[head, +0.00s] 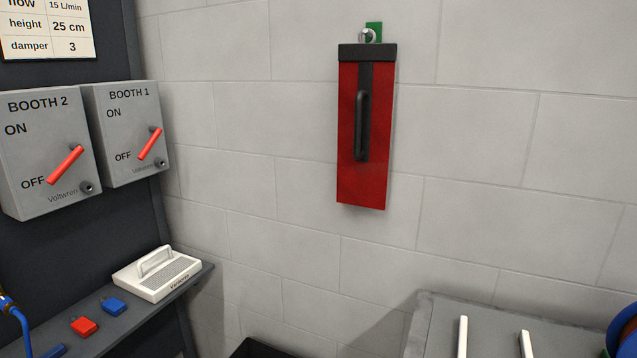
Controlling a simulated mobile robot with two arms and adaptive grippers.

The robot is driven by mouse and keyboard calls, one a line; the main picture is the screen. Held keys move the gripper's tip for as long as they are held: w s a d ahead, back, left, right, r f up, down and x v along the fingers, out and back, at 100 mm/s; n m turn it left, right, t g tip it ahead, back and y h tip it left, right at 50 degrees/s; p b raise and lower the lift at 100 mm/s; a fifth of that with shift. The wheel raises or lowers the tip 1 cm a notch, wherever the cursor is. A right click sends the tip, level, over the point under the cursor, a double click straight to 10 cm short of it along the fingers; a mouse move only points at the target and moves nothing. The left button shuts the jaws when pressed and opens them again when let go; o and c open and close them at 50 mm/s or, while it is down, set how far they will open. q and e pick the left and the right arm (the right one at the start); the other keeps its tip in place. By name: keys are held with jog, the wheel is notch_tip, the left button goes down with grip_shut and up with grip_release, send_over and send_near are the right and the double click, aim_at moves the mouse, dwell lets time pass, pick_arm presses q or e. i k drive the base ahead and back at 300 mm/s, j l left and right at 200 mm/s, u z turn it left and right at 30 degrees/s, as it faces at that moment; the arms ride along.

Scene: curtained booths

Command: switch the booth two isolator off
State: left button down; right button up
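The booth two isolator (28,115) is a grey box marked BOOTH 2 on the dark panel at the left. ON is printed at its upper left and OFF at its lower left. Its red handle (65,166) slants down to the left from a dark pivot, and its lower end lies beside OFF. A round keyhole-like fitting sits at the box's lower right corner. The booth one isolator (128,113) is a matching box just to the right, and its red handle (150,144) also slants down towards OFF. Neither of my grippers is in view.
A shelf (140,317) below holds red (84,326) and blue (113,306) tags and a white handled case (157,274). A grey-topped unit (560,338) stands lower right. The space before the isolators looks clear.

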aim_at(78, 149)
jog(key=j+u, duration=0.1)
jog(key=j, duration=0.35)
jog(key=i+j+u, duration=0.15)
jog(key=j, duration=0.25)
jog(key=i+j+u, duration=0.25)
jog(key=i, duration=0.3)
jog(key=k+j, duration=0.05)
jog(key=j, duration=0.05)
